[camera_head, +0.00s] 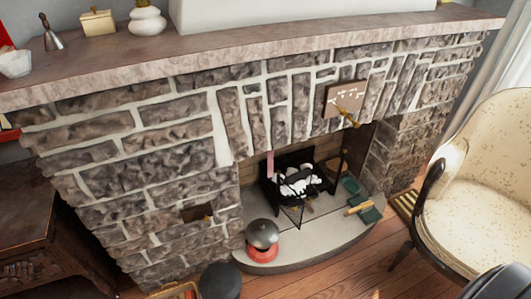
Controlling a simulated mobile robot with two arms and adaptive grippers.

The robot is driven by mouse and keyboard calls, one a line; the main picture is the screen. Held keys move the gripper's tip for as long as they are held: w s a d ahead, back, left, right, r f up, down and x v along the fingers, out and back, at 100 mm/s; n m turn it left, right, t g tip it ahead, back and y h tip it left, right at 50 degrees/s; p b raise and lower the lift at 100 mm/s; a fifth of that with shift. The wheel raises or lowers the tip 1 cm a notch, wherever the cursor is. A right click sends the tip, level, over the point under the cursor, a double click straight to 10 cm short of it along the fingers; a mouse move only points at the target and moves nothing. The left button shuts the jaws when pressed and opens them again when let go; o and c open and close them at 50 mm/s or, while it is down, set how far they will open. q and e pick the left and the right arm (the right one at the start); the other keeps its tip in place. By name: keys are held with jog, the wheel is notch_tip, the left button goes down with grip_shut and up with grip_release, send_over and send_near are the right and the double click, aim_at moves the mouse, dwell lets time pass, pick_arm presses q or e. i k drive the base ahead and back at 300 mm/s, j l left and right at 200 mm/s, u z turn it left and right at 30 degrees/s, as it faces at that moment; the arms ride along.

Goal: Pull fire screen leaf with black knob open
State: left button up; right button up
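A black metal framework (301,214) stands in the fireplace opening, in the middle of the head view. It surrounds a pile of white lumps (303,185). I cannot tell for sure which part of it is the fire screen leaf, and I cannot make out a black knob. A narrow pinkish upright strip (269,164) shows at the left of the opening. Neither my left nor my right gripper shows in this view.
A curved stone hearth (300,248) juts out, with a dark kettle-like pot (262,234) on a red base and green pieces (370,214) at right. A cream armchair (485,190) stands right. A dark round object (220,281) is at the bottom. Wood floor lies between.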

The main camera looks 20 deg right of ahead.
aim_at(320, 176)
jog(key=z, duration=0.95)
